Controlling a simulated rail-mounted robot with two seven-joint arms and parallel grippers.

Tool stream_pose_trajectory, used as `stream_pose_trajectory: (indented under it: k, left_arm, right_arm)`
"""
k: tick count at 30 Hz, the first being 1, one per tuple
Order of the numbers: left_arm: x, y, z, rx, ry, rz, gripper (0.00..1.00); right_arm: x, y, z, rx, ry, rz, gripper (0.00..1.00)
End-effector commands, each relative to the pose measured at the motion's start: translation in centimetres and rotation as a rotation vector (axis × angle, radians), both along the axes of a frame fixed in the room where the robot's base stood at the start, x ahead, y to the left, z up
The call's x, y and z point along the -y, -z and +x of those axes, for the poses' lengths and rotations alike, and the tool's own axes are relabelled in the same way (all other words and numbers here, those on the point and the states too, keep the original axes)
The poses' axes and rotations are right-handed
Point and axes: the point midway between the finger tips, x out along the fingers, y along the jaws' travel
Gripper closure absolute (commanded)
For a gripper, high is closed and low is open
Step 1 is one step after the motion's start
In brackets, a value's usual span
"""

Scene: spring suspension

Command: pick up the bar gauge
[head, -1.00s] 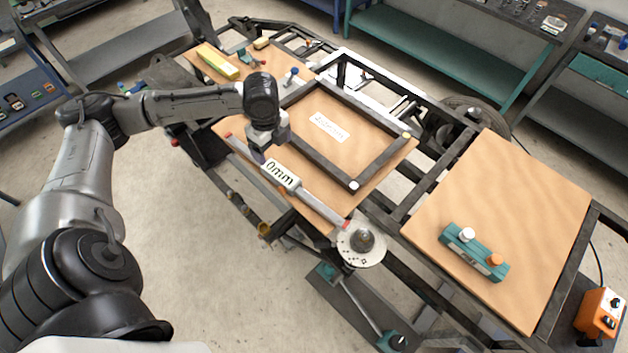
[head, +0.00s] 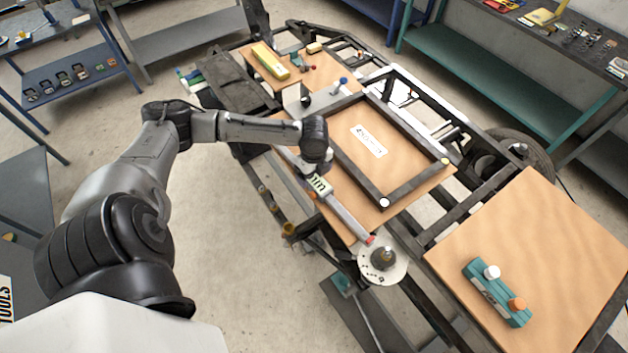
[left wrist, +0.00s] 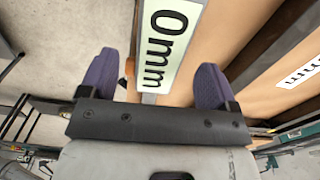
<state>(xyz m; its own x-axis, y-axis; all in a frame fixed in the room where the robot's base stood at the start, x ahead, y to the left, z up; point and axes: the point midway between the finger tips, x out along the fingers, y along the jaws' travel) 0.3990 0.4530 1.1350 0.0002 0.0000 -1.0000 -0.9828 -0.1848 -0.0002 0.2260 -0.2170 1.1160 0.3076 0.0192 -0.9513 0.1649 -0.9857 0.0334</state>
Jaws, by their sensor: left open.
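The bar gauge is a long grey bar with a red end (head: 371,240) and a white label (head: 320,186) reading partly "mm". It lies along the near edge of a wooden board beside a dark rectangular frame (head: 365,196). My left gripper (head: 308,174) is over the bar, beside the label, and hides part of it. In the left wrist view, its two purple fingers (left wrist: 156,65) are spread apart, with the "0mm" label (left wrist: 165,45) showing between them. No contact with the bar shows. My right gripper is in neither view.
A teal block with white and orange knobs (head: 497,293) sits on the right board (head: 530,225). A round metal disc (head: 384,262) is near the bar's red end. A yellow block (head: 270,61) lies on the far board.

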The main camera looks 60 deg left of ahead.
Motion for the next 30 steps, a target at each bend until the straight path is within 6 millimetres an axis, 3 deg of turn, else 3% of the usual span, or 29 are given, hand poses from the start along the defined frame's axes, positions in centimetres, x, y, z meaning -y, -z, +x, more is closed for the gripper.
stream_pose_trajectory:
  k: [7,17,30]
  left_arm:
    - [0.0,2.6,0.0,-0.002,0.0,0.001,0.17]
    - [0.0,3.0,0.0,0.0,0.001,0.001,0.18]
    - [0.0,3.0,0.0,0.0,0.001,0.001,0.6]
  right_arm:
    - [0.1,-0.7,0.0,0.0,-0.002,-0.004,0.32]
    - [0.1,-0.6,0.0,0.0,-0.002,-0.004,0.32]
    - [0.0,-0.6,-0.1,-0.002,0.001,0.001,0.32]
